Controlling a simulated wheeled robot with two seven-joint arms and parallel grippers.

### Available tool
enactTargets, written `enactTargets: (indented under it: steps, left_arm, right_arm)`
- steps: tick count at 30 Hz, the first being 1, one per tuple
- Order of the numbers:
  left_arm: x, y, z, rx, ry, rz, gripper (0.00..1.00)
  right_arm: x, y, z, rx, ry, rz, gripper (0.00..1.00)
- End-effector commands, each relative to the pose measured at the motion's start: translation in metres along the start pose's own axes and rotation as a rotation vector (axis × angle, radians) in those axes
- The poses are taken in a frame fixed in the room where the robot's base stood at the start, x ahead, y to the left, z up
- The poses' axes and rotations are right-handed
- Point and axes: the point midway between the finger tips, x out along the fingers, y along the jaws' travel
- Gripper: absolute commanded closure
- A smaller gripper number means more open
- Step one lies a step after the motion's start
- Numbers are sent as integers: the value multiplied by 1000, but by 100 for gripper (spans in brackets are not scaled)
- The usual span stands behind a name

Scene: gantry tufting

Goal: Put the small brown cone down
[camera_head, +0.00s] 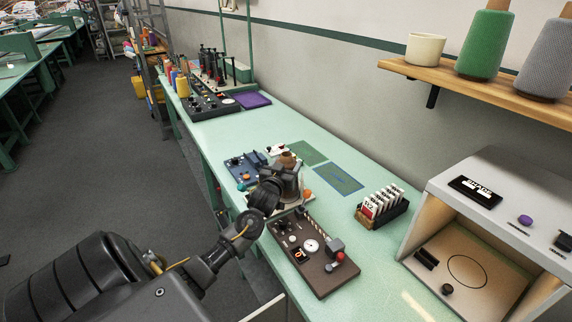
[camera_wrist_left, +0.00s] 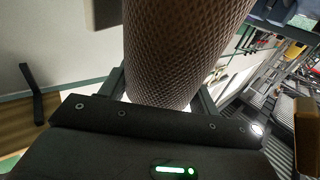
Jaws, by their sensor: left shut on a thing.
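The small brown cone (camera_head: 288,160) is in the grasp of my left gripper (camera_head: 284,178), out over the green table in the head view. In the left wrist view the brown textured cone (camera_wrist_left: 182,45) fills the upper middle, with my left gripper's fingers (camera_wrist_left: 160,88) on both sides of it. My left gripper is shut on the cone. The arm hides much of the cone's lower part and what lies under it, so I cannot tell its height above the table. My right gripper is not in view.
The green table (camera_head: 290,130) has a blue device (camera_head: 241,168), a dark control box (camera_head: 308,254), a green mat (camera_head: 305,152), a blue mat (camera_head: 339,180) and a card rack (camera_head: 382,207). An open-front cabinet (camera_head: 500,205) stands right. A shelf (camera_head: 485,88) holds larger cones. Clear table lies behind the mats.

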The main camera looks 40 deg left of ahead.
Motion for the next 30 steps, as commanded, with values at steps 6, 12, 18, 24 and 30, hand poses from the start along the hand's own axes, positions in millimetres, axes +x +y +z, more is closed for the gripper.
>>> enactTargets:
  steps: [6,12,18,24,30]
  left_arm:
    - [0,0,2,0,-1,0,17]
    - [0,0,1,0,-1,0,16]
    - [-6,0,0,0,0,1,16]
    - [-43,1,3,0,-1,2,16]
    - [-85,1,2,-2,-1,2,16]
  right_arm:
    - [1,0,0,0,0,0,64]
    - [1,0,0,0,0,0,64]
    - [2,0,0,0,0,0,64]
    - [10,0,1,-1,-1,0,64]
    - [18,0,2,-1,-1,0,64]
